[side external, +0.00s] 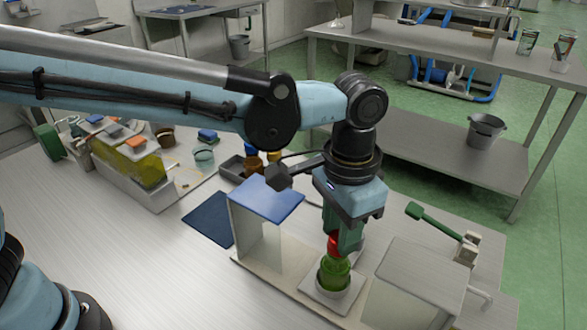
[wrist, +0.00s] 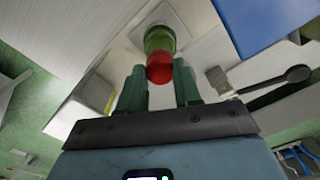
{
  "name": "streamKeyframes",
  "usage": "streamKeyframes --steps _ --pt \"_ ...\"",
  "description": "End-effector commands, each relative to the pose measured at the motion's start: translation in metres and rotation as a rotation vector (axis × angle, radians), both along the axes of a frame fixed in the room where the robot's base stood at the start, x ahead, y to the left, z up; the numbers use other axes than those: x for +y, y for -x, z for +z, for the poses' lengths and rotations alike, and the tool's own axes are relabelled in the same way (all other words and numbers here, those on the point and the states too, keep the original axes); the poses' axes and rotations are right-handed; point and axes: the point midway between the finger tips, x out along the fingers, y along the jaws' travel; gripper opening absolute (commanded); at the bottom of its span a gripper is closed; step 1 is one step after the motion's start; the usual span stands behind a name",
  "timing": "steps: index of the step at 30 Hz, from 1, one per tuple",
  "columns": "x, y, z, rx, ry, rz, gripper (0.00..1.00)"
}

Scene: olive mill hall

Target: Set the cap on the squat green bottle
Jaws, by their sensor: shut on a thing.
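A red cap (side external: 333,244) is at the top of the bottle, between my fingers. My gripper (side external: 345,238) points down over the bottle and is shut on the cap. In the wrist view the red cap (wrist: 158,70) shows between the two green fingers (wrist: 160,88), with the green bottle (wrist: 159,40) just beyond it. Whether the cap is fully seated on the neck cannot be told; the fingers hide part of it.
A blue-topped stand (side external: 266,197) is close on the left of the bottle, and a pale box (side external: 418,285) is close on its right. A green-handled lever (side external: 435,222) stands behind right. Bins and small cups crowd the bench's back left.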

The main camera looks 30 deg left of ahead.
Motion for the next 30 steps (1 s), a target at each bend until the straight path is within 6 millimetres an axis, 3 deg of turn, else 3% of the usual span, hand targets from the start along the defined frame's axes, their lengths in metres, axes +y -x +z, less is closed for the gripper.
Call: streamKeyframes --steps 28,29,30 --pt "0.0000 0.0000 -0.0088 0.000 0.000 0.000 0.13" --pt "0.0000 0.0000 -0.0088 0.000 0.000 0.000 0.37" --pt "0.0000 0.0000 -0.0088 0.000 0.000 0.000 0.44"
